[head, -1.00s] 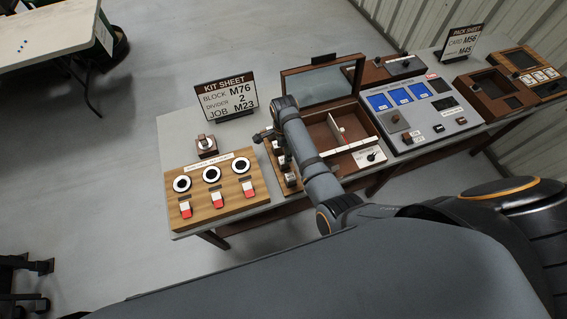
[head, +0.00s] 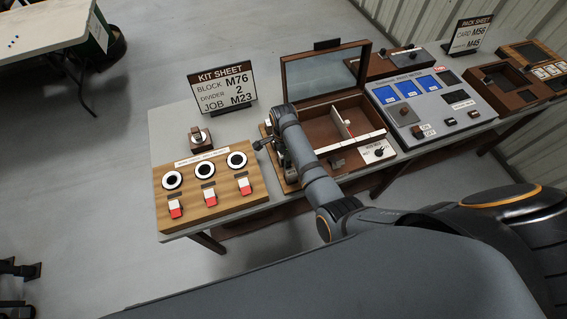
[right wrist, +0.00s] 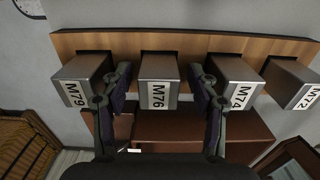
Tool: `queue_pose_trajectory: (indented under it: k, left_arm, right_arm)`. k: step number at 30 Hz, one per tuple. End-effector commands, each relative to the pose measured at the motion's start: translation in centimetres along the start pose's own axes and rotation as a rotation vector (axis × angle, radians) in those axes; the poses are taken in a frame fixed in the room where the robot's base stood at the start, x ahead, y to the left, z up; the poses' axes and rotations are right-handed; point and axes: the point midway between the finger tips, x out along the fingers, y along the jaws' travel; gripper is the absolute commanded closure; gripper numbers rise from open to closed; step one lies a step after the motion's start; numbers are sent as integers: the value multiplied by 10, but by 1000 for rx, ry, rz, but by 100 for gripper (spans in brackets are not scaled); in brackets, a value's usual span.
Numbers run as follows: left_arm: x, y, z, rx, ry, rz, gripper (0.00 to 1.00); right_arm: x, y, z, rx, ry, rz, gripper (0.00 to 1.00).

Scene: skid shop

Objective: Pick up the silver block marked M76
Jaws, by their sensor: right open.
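The silver block marked M76 (right wrist: 158,78) sticks out of a wooden rack (right wrist: 185,43) in the right wrist view, its label facing me. My right gripper (right wrist: 160,75) is open, with one finger on each side of the M76 block and a visible gap on each side. No contact shows. In the head view my right gripper (head: 268,142) is small, at the left side of the open brown box; the M76 block cannot be made out there. My left gripper is not in view.
Silver blocks M79 (right wrist: 82,78) and M74 (right wrist: 235,80) flank M76 closely, just outside the fingers. Block M72 (right wrist: 293,82) is farther right. A kit sheet sign (head: 226,88) stands behind a wooden switch panel (head: 208,190) on the table.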

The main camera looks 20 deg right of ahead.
Motion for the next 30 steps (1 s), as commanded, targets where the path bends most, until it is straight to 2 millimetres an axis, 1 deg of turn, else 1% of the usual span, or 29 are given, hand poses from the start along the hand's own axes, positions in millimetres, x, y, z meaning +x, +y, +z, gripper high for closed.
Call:
queue_pose_trajectory:
  k: [5, 18, 26, 30]
  left_arm:
    - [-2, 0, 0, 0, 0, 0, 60]
    - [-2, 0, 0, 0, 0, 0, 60]
    - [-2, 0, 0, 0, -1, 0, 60]
    - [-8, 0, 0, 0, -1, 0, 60]
  right_arm:
    - [-2, 0, 0, 0, 0, 0, 40]
    - [-2, 0, 0, 0, 0, 1, 99]
    - [-2, 0, 0, 0, 0, 0, 100]
    - [-8, 0, -1, -1, 0, 0, 100]
